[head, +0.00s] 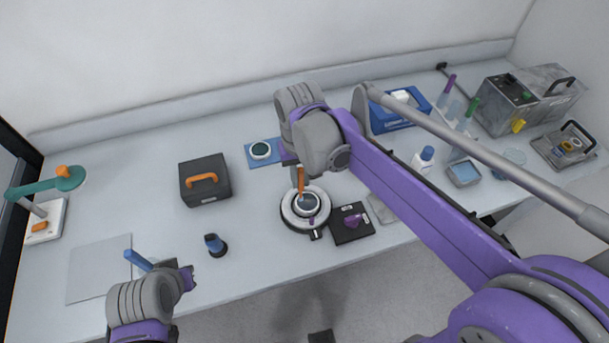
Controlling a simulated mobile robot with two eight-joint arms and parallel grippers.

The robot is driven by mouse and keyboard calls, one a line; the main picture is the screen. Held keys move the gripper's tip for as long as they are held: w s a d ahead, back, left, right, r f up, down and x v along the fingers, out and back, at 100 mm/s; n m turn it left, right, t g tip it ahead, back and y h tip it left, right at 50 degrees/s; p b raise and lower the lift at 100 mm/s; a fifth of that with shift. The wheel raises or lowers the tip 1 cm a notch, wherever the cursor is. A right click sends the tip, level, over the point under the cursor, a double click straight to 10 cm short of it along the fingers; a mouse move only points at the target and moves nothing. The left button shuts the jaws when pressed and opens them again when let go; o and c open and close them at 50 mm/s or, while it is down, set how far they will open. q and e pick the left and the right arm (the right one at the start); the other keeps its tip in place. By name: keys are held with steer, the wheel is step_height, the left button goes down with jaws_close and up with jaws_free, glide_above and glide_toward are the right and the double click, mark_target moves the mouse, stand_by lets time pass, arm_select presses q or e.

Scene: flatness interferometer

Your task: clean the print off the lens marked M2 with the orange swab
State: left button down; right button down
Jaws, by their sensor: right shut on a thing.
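My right gripper (297,163) points down and is shut on the orange swab (301,180). The swab stands nearly upright over a round lens (308,204) in a white and dark ring mount (287,213). Its lower end meets the lens in the picture; I cannot tell whether it touches. A second, dark green lens (260,149) lies on a blue mat (271,163) behind. I cannot read an M2 mark or see a print on either lens. My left gripper (190,276) is low at the front left; its jaw opening is unclear.
A black case with an orange handle (203,184) stands left of the mount. A small dark blue-topped piece (214,244) stands in front of it. A black block with a purple knob (352,221) sits close right of the mount. Bottles and grey boxes fill the right end.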

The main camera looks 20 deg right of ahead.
steer(key=shift+f, duration=0.5)
stand_by(0.6)
steer(key=shift+d+b, duration=0.3)
steer(key=shift+d, duration=0.55)
steer(key=shift+d, duration=0.25)
steer(key=shift+d, duration=0.1)
steer(key=shift+d, duration=0.3)
steer(key=shift+w+r+p, duration=0.1)
steer(key=shift+r+p, duration=0.2)
steer(key=shift+r, duration=0.2)
